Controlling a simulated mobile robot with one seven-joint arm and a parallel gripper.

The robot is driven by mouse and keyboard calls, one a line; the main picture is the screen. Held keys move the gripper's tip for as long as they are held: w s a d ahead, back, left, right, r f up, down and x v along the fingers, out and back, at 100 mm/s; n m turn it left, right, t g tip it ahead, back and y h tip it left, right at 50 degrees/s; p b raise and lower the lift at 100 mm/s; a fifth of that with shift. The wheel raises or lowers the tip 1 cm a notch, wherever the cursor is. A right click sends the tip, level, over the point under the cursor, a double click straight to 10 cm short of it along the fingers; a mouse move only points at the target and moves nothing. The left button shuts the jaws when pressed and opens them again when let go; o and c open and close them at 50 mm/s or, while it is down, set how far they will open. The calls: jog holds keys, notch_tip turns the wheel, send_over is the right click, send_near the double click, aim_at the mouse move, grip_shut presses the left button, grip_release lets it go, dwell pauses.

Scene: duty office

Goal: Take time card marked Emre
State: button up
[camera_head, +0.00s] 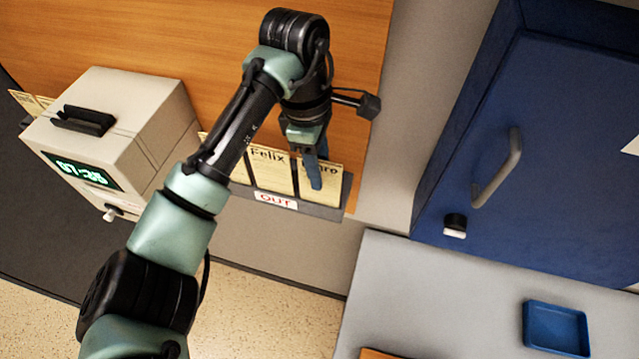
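A rack labelled OUT (330,208) on the wooden board holds yellow time cards. One card reads Felix (272,172). I cannot read Emre on any card. My gripper (314,177), with blue fingers, points down in front of the right-hand card. I cannot tell whether it touches the card or whether the fingers are apart.
A beige time clock (125,130) with a green display stands left of the rack. More yellow cards (30,103) show beyond it, names unreadable. A blue cabinet (545,130) with a grey handle and a grey surface with a blue tray (556,328) are at right.

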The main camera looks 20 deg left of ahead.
jog(key=shift+d+f+p, duration=0.2)
jog(key=shift+f+p, duration=0.35)
jog(key=shift+f, duration=1.15)
grip_shut()
